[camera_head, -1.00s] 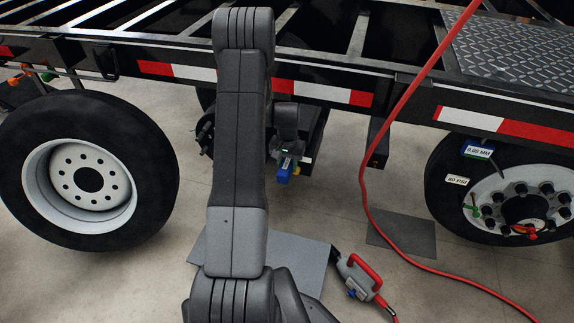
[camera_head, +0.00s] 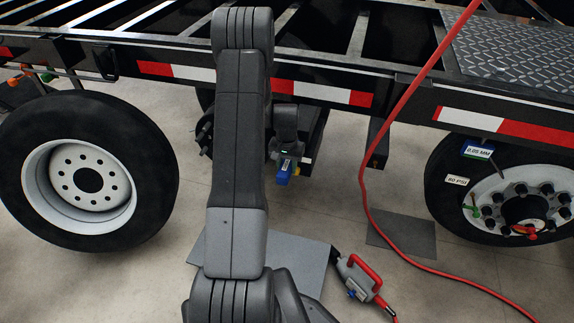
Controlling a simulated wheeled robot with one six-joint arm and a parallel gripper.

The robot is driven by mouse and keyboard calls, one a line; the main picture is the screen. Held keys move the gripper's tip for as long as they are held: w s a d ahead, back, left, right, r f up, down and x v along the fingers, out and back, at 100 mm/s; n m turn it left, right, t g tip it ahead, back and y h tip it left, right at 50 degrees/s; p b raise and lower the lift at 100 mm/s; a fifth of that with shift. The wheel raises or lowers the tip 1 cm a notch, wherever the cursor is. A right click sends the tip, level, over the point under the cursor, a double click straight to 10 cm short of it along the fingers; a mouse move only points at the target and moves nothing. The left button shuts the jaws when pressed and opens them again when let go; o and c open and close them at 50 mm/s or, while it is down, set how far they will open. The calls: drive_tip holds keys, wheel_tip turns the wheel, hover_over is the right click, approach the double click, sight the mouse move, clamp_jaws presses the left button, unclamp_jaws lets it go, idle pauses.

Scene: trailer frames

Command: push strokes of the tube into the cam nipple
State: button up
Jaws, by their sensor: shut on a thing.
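My gripper (camera_head: 286,160) is at the end of my arm, below the trailer's side rail and between the two wheels. A small blue thing (camera_head: 283,174) shows at its tip, with a pale part above it; my gripper appears shut on it. I cannot make out clearly whether it is the tube. The cam nipple cannot be told apart at this size. My arm hides part of the area behind it.
A loose wheel (camera_head: 90,170) stands at the left and a hubbed wheel (camera_head: 520,200) at the right. A red hose (camera_head: 372,205) hangs down to the floor. A red-handled tool (camera_head: 362,277) lies by a grey floor plate (camera_head: 305,262). The trailer rail (camera_head: 330,92) runs above.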

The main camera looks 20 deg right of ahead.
drive_tip(key=shift+w+d, duration=0.25)
drive_tip(key=shift+w, duration=0.15)
idle(0.8)
drive_tip(key=shift+s+a, duration=0.4)
drive_tip(key=shift+s, duration=0.1)
idle(0.5)
drive_tip(key=s+a+b, duration=0.1)
drive_tip(key=s+a, duration=0.5)
drive_tip(key=s, duration=0.2)
drive_tip(key=shift+b, duration=0.35)
idle(0.7)
idle(0.5)
